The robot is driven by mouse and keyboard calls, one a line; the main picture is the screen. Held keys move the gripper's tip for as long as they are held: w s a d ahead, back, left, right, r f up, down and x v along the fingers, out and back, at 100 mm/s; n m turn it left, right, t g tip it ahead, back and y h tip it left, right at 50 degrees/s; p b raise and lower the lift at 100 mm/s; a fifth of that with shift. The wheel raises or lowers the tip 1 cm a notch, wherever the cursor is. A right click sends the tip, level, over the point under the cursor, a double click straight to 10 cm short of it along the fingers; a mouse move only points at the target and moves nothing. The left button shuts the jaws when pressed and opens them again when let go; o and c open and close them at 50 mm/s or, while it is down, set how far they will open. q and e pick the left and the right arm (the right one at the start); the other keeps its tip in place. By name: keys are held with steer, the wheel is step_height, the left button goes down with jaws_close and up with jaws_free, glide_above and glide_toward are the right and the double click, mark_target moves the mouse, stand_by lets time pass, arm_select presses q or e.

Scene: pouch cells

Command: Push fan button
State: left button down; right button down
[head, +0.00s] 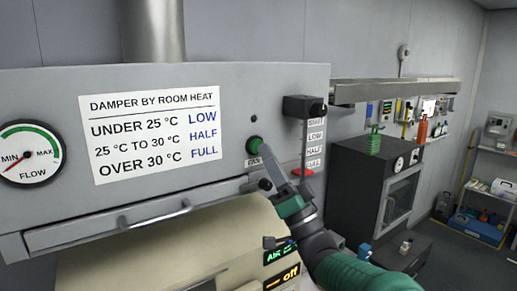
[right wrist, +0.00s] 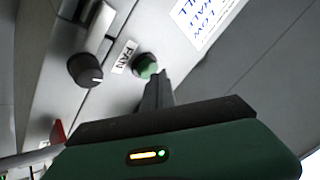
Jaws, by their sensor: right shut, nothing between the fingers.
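The fan button (head: 254,143) is a round green button on the grey hood panel, beside a small FAN label. It also shows in the right wrist view (right wrist: 144,66), with the label (right wrist: 125,57) next to it. My right gripper (head: 264,150) is shut and empty, its fingertips at the right edge of the button in the head view. In the right wrist view the closed fingers (right wrist: 160,78) end close beside the button; I cannot tell whether they touch it. My left gripper is not in view.
A handle bar (head: 150,218) crosses the hood's lower front. A dark oven (head: 372,190) stands further right.

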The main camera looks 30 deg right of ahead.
steer(key=shift+d, duration=0.15)
steer(key=shift+w, duration=0.1)
stand_by(0.3)
steer(key=shift+w+a+b, duration=0.2)
steer(key=shift+w+b, duration=0.1)
steer(key=shift+w+r, duration=0.1)
stand_by(0.4)
steer(key=shift+s+b, duration=0.6)
